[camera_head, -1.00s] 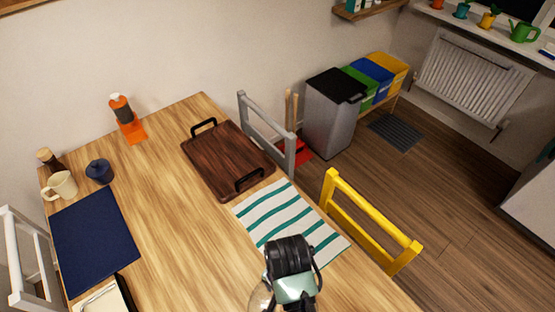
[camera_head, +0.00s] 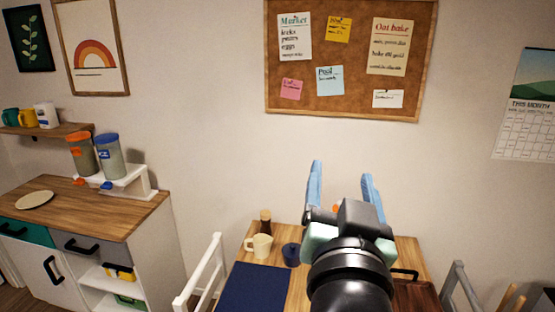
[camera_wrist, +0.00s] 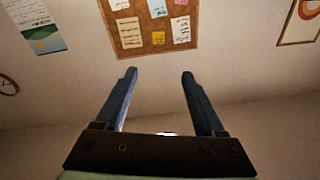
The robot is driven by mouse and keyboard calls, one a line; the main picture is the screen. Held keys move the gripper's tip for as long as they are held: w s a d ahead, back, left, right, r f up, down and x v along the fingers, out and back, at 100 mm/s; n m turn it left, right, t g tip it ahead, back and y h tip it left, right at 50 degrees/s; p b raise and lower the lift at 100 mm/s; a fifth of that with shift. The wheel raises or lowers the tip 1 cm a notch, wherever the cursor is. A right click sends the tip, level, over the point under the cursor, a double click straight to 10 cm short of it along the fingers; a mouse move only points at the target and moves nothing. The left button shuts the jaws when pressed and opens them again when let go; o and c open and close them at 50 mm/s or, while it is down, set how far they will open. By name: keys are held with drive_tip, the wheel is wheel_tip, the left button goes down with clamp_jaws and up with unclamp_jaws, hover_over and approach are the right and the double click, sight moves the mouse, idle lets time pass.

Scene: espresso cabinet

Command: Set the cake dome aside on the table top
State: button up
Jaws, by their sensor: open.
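My gripper (camera_head: 342,172) is raised above the table in the head view, its two blue fingers spread apart and pointing up toward the wall. It is empty. In the wrist view my gripper (camera_wrist: 160,73) shows a clear gap between its fingers, with wall behind. The wooden table top (camera_head: 408,252) is partly visible below, and my arm hides much of its middle. I cannot see the cake dome in either current view.
On the table are a cream mug (camera_head: 259,246), a dark blue pot (camera_head: 291,254), a brown bottle (camera_head: 265,223), a navy mat (camera_head: 258,288) and a dark wooden tray (camera_head: 416,296). A white chair (camera_head: 205,275) stands left. A cork board (camera_head: 350,95) hangs behind.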

drive_tip(key=s+a+r+n+t+y, duration=0.1)
drive_tip(key=s+a+r+t, duration=0.2)
drive_tip(key=r, duration=0.4)
drive_tip(key=s+a+r+n+t+y, duration=0.1)
drive_tip(key=s+a+r+n+t, duration=0.1)
drive_tip(key=r, duration=0.4)
drive_tip(key=s+a+r+n+t+y, duration=0.1)
drive_tip(key=s+a+r+t, duration=0.2)
drive_tip(key=s+r, duration=0.3)
drive_tip(key=shift+s+a+r+n+t, duration=0.3)
drive_tip(key=shift+a+r+n, duration=0.1)
drive_tip(key=shift+a+r, duration=0.4)
